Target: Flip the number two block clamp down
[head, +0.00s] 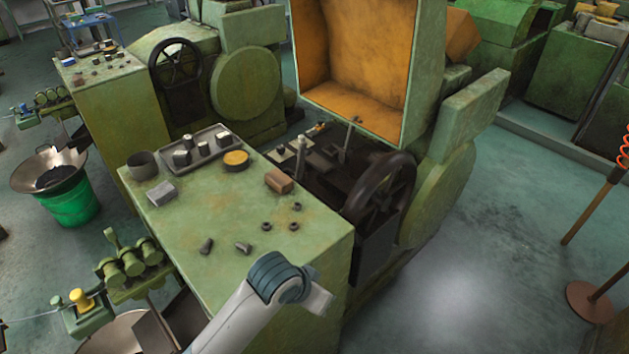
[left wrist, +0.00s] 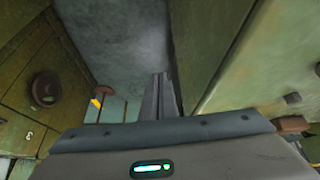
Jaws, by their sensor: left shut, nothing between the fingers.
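In the head view, the block clamps sit in the dark bed of the green machine (head: 452,180), below its raised orange-lined hood. I cannot read a number on either, so I cannot tell which is number two. My left arm comes in from the bottom, in front of the bench, with its gripper hidden in the head view. In the left wrist view, my left gripper (left wrist: 160,85) is shut and empty, with floor beyond it. My right gripper is not in view.
A green bench top (head: 215,218) holds a tray (head: 165,172), a brown block (head: 279,182) and several nuts and bolts. A dark handwheel (head: 378,197) stands right of the bench. Open floor (head: 465,280) lies to the right, with a stand (head: 592,303).

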